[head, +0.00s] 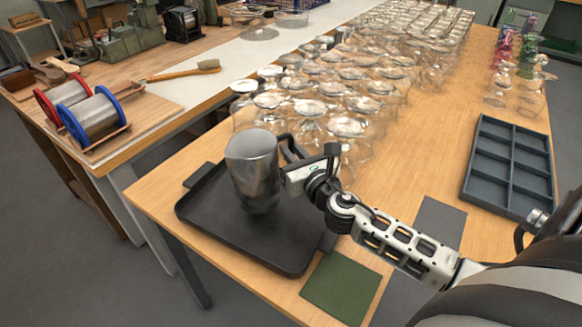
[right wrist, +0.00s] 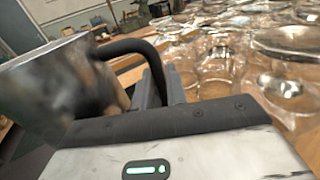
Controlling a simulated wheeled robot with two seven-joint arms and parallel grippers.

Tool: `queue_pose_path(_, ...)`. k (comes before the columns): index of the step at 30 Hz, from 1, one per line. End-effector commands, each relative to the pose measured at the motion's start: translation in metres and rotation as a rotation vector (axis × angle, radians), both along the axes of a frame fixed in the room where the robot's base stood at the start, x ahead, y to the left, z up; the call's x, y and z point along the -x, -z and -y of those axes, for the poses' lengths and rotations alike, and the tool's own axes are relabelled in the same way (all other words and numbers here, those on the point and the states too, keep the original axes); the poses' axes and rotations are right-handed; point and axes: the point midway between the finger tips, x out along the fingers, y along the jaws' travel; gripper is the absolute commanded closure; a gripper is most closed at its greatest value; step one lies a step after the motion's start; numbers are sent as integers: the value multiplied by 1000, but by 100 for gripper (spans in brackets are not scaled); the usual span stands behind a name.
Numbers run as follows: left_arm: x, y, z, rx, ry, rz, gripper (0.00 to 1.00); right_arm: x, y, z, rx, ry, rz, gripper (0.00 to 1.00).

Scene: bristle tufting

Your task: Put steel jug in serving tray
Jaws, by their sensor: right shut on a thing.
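The steel jug (head: 252,170) is a grey metal jug with a black handle, upright over the serving tray (head: 226,222). The tray is black and flat and lies on the wooden table near its left front corner. My right gripper (head: 288,162) is shut on the jug's handle, at the jug's right side. In the right wrist view the jug (right wrist: 62,92) fills the left side, and its black handle runs to the gripper fingers (right wrist: 158,88). I cannot tell whether the jug's base touches the tray. My left gripper is not in view.
Many clear glasses (head: 345,126) crowd the table just behind the jug and gripper. A dark compartment tray (head: 508,166) is at the right. A green mat (head: 341,287) lies in front. A workbench with wire spools (head: 95,117) and a brush (head: 207,66) stands at the left.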

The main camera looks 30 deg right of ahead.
Motion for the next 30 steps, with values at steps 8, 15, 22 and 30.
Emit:
queue_pose_path(8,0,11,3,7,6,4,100,-8,29,2,-5,1,2,100)
queue_pose_path(15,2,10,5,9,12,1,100,-8,39,3,-3,0,3,100)
queue_pose_path(22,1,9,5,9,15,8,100,-8,40,2,-2,0,3,100)
queue_pose_path(30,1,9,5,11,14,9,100,-8,43,2,1,-1,-1,64)
